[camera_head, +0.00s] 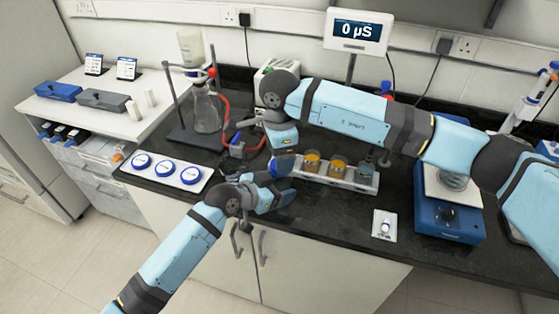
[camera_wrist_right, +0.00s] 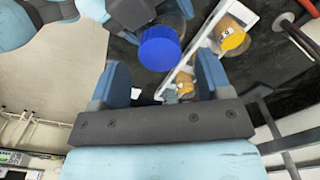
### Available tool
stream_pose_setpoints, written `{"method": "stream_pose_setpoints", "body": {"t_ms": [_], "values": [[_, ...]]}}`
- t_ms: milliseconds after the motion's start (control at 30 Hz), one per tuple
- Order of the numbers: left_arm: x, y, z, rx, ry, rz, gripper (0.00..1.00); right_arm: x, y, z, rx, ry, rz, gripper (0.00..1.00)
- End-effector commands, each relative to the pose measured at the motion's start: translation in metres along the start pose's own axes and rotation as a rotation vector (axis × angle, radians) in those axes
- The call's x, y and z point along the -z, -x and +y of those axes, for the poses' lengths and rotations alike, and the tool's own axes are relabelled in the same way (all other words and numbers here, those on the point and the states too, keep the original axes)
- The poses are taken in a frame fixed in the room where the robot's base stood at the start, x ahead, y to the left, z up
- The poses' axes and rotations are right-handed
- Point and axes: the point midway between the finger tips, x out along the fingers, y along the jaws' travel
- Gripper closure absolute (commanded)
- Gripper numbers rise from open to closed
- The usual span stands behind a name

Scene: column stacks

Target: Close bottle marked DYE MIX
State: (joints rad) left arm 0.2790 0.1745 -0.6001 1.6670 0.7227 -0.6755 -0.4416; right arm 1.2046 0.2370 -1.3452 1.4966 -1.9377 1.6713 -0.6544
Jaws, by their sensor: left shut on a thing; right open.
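A clear bottle (camera_wrist_right: 174,24) with a ribbed blue cap (camera_wrist_right: 160,48) shows in the right wrist view. My left gripper (camera_head: 278,188) is shut on this bottle, over the bench's front edge. Its fingers hide much of the bottle in the head view. The cap sits at the bottle's top; I cannot tell how tightly. My right gripper (camera_wrist_right: 162,72) is open, with its two fingers apart on either side of the cap and slightly short of it. In the head view my right arm reaches across from the right, just above the bottle. No DYE MIX marking is legible.
A white rack (camera_head: 357,184) with orange-filled jars (camera_head: 312,161) stands close to the right of the held bottle. A white tray (camera_head: 170,174) with three blue caps lies left. A flask stand (camera_head: 203,112) is behind. A blue-based device (camera_head: 447,217) stands right.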

Motion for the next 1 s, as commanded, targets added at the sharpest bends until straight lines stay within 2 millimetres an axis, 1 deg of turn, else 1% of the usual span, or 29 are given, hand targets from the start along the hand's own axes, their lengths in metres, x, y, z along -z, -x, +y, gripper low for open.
{"method": "stream_pose_setpoints", "body": {"t_ms": [33,100,333,367,467,567,800,900,1000], "values": [[0.000,0.000,0.000,0.000,0.000,0.000,0.94,0.000,0.007,0.000,0.001,0.000,0.000,0.28],[0.000,0.000,0.000,0.000,0.000,0.000,0.94,0.000,0.012,0.000,0.000,0.000,0.001,0.28],[0.000,0.000,0.000,0.000,0.000,0.000,0.94,0.000,0.013,0.000,-0.001,0.000,0.000,0.28],[0.000,0.000,0.000,0.000,0.000,0.000,0.94,0.000,0.013,0.000,-0.001,0.001,0.000,0.30],[0.000,0.000,0.000,0.000,0.000,0.000,0.94,0.000,0.015,0.000,0.000,0.031,0.000,0.30],[0.000,0.000,0.000,0.000,0.000,0.000,0.94,0.000,0.022,0.000,0.001,0.132,0.000,0.30],[0.000,0.000,0.000,0.000,0.000,0.000,0.94,0.000,0.042,0.000,0.000,0.464,0.000,0.30],[0.000,0.000,0.000,0.000,0.000,0.000,0.94,0.000,0.046,0.000,-0.001,0.545,-0.001,0.30],[0.000,0.000,0.000,0.000,0.000,0.000,0.94,0.000,0.048,0.000,-0.001,0.580,-0.001,0.30]]}}
